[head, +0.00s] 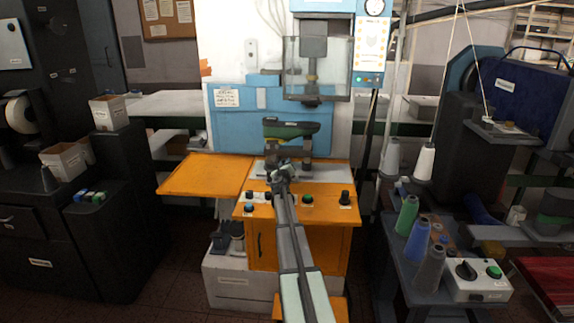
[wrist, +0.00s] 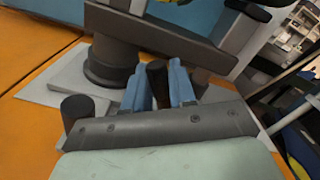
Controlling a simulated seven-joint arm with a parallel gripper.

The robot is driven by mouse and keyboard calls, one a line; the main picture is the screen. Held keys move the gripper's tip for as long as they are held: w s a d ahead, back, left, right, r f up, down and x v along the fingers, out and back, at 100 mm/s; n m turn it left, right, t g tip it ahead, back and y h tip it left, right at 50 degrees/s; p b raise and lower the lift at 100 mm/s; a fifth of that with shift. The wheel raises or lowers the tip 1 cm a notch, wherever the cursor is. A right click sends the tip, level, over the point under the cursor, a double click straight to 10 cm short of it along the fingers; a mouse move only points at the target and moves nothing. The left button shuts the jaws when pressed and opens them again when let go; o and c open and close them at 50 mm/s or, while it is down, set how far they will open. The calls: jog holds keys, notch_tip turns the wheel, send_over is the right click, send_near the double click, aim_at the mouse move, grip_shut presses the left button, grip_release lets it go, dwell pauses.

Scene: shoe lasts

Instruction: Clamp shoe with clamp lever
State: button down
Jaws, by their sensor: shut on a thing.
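The shoe (head: 288,130), dark green with a dark upper edge, sits upside down or on its side on a dark holder (head: 290,150) above the orange bench; I cannot tell which. In the wrist view, the holder's grey base post (wrist: 110,62) stands on a light plate. My gripper (head: 281,173) is in front of the holder. In the wrist view, its two blue fingers (wrist: 157,84) are shut around a dark upright grip, which looks like the clamp lever's handle (wrist: 157,78). The lower end of the handle is hidden by my gripper's body.
The orange bench (head: 205,175) is clear at left. Knobs and buttons (head: 308,199) line its front edge. A press head (head: 312,75) with a clear guard hangs above the shoe. Thread spools (head: 407,214) stand on a dark table at right.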

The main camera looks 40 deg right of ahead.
jog(key=shift+w+a, duration=0.1)
dwell(0.5)
jog(key=c, duration=1)
grip_release()
jog(key=shift+c, duration=0.2)
jog(key=v, duration=1.3)
jog(key=shift+s+a, duration=0.25)
jog(key=shift+s, duration=0.05)
